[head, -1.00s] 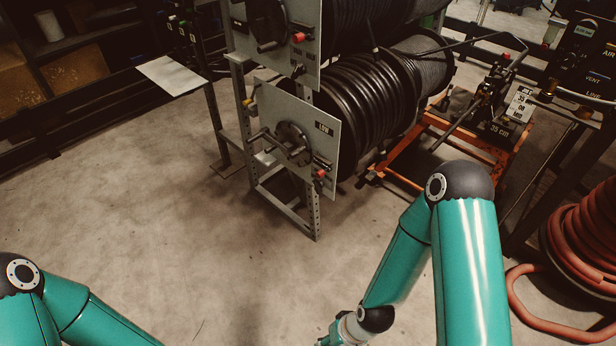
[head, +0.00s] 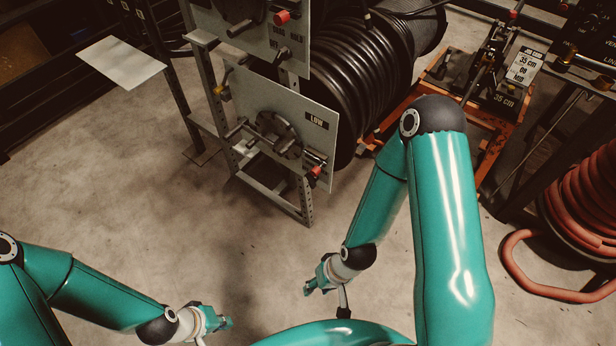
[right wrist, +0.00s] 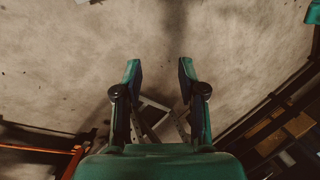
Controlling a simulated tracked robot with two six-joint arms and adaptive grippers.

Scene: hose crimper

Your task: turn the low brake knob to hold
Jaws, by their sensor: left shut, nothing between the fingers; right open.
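The low brake knob (head: 314,172) is a small red knob at the lower right of the grey panel with the LOW label (head: 317,119). A round crank hub with a handle (head: 277,136) sits left of it on the same panel. My right gripper (head: 308,284) is open and empty, below the panel and apart from the knob. In the right wrist view its two fingers (right wrist: 160,68) stand apart over bare floor. My left gripper (head: 229,322) is shut and empty, low at the bottom left, far from the panel. The knob's exact setting is too small to read.
An upper panel with another red knob (head: 282,17) is above. Black hose reels (head: 340,80) stand behind the panels on a grey frame (head: 305,203). An orange-framed crimper bench (head: 490,150) and red hose coil (head: 585,205) are at right. The floor in front is clear.

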